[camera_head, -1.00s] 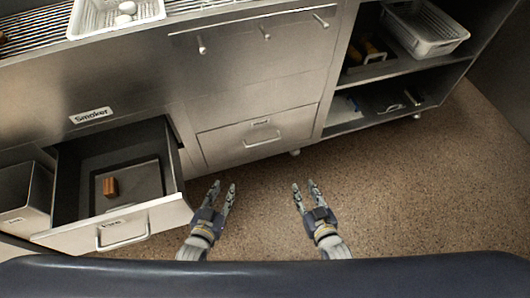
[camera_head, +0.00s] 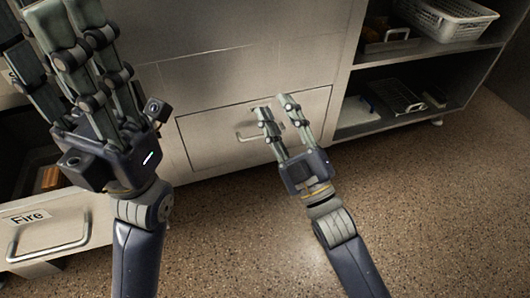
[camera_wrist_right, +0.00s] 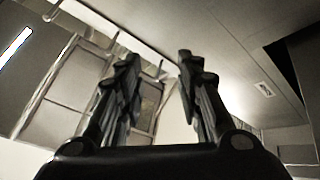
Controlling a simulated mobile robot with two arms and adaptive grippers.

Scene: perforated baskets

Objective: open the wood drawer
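A closed metal drawer front (camera_head: 210,148) sits low in the cabinet, in the middle of the head view. I take it for the wood drawer; its label cannot be read here. Its bar handle (camera_head: 243,137) is partly hidden by my right gripper (camera_head: 274,106). That gripper is open and empty, its fingertips in front of the handle's right part. I cannot tell whether they touch it. In the right wrist view its two fingers (camera_wrist_right: 158,58) stand apart with nothing between them. My left gripper (camera_head: 62,35) is raised close to the head camera, fingers spread and empty.
The Fire drawer (camera_head: 75,208) stands pulled out at lower left, with a brown block (camera_head: 50,178) inside, partly hidden by my left gripper. Open shelves (camera_head: 437,58) at the right hold a white perforated basket (camera_head: 452,17) and trays. The speckled floor at right is clear.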

